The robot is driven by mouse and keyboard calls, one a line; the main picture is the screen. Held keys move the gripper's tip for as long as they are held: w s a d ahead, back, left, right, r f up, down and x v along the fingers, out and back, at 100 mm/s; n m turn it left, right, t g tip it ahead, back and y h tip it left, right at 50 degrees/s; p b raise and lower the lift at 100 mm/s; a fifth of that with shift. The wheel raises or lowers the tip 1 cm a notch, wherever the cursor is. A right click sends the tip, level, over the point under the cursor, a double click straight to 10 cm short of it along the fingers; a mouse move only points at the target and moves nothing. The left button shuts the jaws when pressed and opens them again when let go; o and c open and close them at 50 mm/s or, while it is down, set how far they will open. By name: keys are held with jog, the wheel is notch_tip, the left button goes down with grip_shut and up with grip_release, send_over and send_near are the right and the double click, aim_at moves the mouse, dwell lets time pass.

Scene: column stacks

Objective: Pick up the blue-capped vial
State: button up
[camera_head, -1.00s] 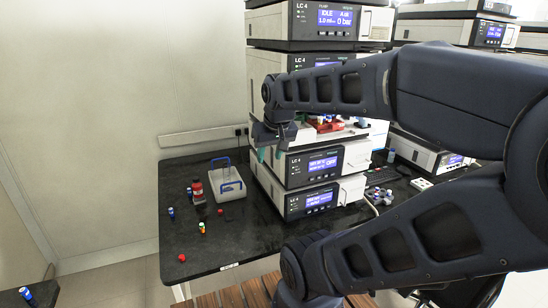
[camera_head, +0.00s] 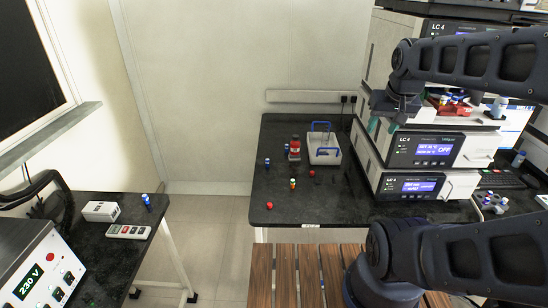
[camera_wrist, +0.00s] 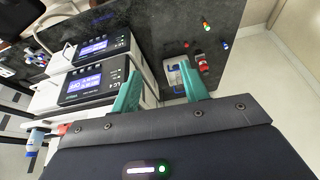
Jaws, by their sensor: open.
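Several small vials with blue show in the head view. One blue-capped vial (camera_head: 146,200) stands on the left table. I cannot tell which one the task means. In the wrist view a small blue vial (camera_wrist: 225,45) shows near the bench edge. My gripper (camera_head: 382,127) is open and empty beside the instrument stack, well away from these vials. Its teal fingers (camera_wrist: 158,72) are spread in the wrist view.
A red bottle (camera_head: 295,148) and a white tray with blue handles (camera_head: 324,156) stand on the bench (camera_head: 330,205). An orange-and-green vial (camera_head: 293,184) and red caps (camera_head: 269,205) lie nearby. The instrument stack (camera_head: 425,150) blocks the right. A floor gap separates the left table (camera_head: 115,260).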

jog(key=w+a+m+g, duration=0.1)
jog(key=w+a+m, duration=0.35)
jog(key=w, duration=0.95)
jog(key=m+g, duration=0.3)
jog(key=m, duration=0.9)
send_over(268, 161)
notch_tip(268, 161, down, 32)
jog(key=shift+w+d+f, duration=0.1)
jog(key=shift+w+f, duration=0.3)
jog(key=shift+w, duration=0.05)
jog(key=shift+a+f, duration=0.2)
jog(key=shift+f, duration=4.9)
grip_shut()
